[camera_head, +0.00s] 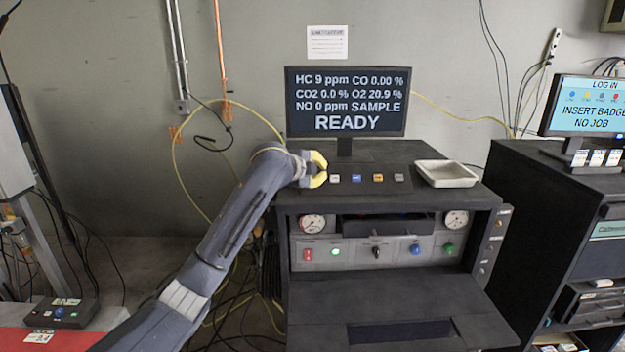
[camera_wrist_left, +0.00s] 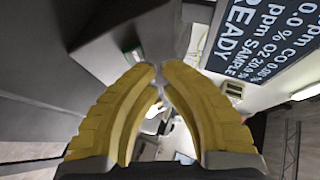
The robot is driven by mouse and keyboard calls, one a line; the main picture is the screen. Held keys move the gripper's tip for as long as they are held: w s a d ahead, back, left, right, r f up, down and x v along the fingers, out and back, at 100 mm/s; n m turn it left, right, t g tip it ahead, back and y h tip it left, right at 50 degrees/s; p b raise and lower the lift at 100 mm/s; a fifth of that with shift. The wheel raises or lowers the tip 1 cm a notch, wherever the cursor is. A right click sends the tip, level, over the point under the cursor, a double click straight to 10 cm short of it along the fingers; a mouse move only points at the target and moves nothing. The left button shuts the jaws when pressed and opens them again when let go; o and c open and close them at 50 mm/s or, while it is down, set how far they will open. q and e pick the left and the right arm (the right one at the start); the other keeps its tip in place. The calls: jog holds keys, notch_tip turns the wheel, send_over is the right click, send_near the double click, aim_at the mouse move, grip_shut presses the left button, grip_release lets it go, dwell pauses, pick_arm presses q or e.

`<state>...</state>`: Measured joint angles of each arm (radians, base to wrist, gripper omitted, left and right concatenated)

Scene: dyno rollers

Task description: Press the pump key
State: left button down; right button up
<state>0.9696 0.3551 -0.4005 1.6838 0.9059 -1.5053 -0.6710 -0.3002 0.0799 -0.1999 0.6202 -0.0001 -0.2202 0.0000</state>
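A row of small keys sits on the dark top panel of the analyser cabinet in the head view: a white key (camera_head: 335,178), a blue key (camera_head: 357,178), an orange key (camera_head: 378,177) and a grey key (camera_head: 399,177). Their labels are too small to read, so I cannot tell which is the pump key. My left gripper (camera_head: 326,170) is at the left end of this row, beside the white key. In the left wrist view its yellow fingertips (camera_wrist_left: 159,70) come together with hardly a gap and nothing held. Contact with a key cannot be told. My right gripper is not in view.
A monitor (camera_head: 346,102) reading READY stands behind the keys. A white tray (camera_head: 446,173) lies to their right. Gauges and coloured buttons line the cabinet front below. A second cabinet (camera_head: 545,225) with a login screen (camera_head: 588,105) stands at the right.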

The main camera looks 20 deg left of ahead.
pick_arm(q)
jog(key=shift+w+f, duration=0.15)
dwell(0.5)
jog(key=shift+w+f, duration=0.15)
jog(key=shift+a+f, duration=0.1)
dwell(0.5)
jog(key=shift+s+r, duration=0.3)
jog(key=shift+r, duration=0.15)
dwell(0.4)
jog(key=s+d+r, duration=0.1)
jog(key=s+r, duration=0.2)
jog(key=r, duration=0.1)
jog(key=shift+s+d+r, duration=0.15)
jog(key=shift+s+r, duration=0.15)
jog(key=shift+s, duration=0.05)
dwell(1.4)
